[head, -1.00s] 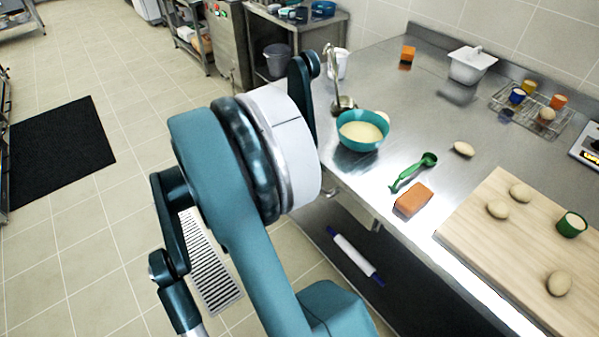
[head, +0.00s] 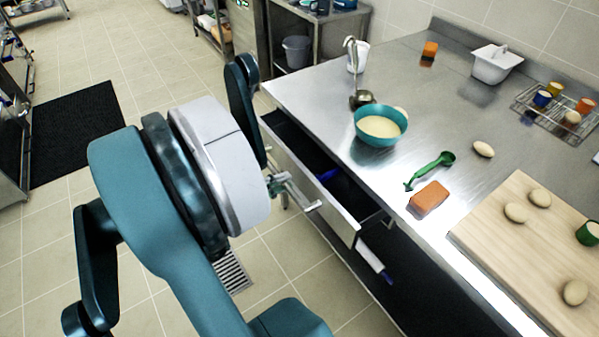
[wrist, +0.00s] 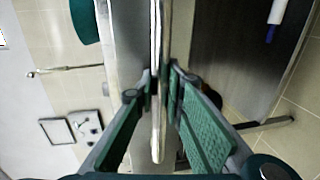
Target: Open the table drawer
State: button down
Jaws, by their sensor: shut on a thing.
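The table drawer (head: 335,214) stands pulled out from under the steel worktop (head: 310,88) in the head view. Its dark inside shows, with a blue item (head: 328,175) in it. Its bar handle (head: 303,197) is on the front face. My gripper (head: 278,184) is at this handle, mostly hidden behind my arm. In the wrist view my gripper (wrist: 159,88) has its green-padded fingers closed on either side of the handle bar (wrist: 156,140), which runs up the middle of the picture.
A teal bowl (head: 381,126), a ladle (head: 361,98), a green spoon (head: 430,170) and an orange sponge (head: 429,196) lie on the worktop near the drawer. A rolling pin (head: 372,258) is on the lower shelf. Open tiled floor (head: 290,255) is in front of the drawer.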

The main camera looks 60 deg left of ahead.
jog(key=s, duration=1.9)
jog(key=shift+s, duration=0.15)
jog(key=c, duration=2.4)
grip_release()
jog(key=shift+o, duration=0.2)
jog(key=s+r, duration=0.2)
jog(key=s, duration=0.9)
jog(key=shift+s+r, duration=0.2)
jog(key=shift+s, duration=0.15)
